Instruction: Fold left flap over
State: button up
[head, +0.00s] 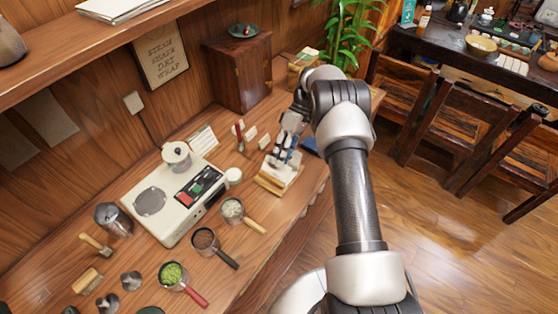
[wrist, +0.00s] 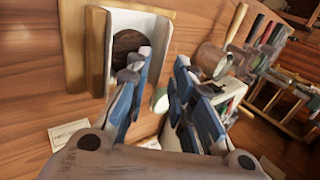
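A dark round tea cake (wrist: 128,42) lies on white wrapping paper (wrist: 136,20) in the wrist view. The paper rests on a wooden board (wrist: 75,60), and its side flaps appear to stand up at the cake's left and right. In the head view the white paper (head: 284,176) and the board (head: 268,184) sit near the counter's edge, partly behind my gripper (head: 284,147). In the wrist view my gripper (wrist: 161,70) has its blue-grey fingers apart with nothing between them. The left finger covers part of the cake. I cannot tell whether it touches the paper.
A white scale-like machine (head: 165,205) stands left of the board. Several handled scoops, one with green powder (head: 173,274), lie in front. A small card (wrist: 72,134) lies on the counter.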

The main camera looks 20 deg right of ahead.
jog(key=v, duration=0.5)
jog(key=shift+w+d+r, duration=0.15)
jog(key=shift+d+r, duration=0.05)
jog(key=shift+r, duration=0.05)
jog(key=shift+o, duration=0.3)
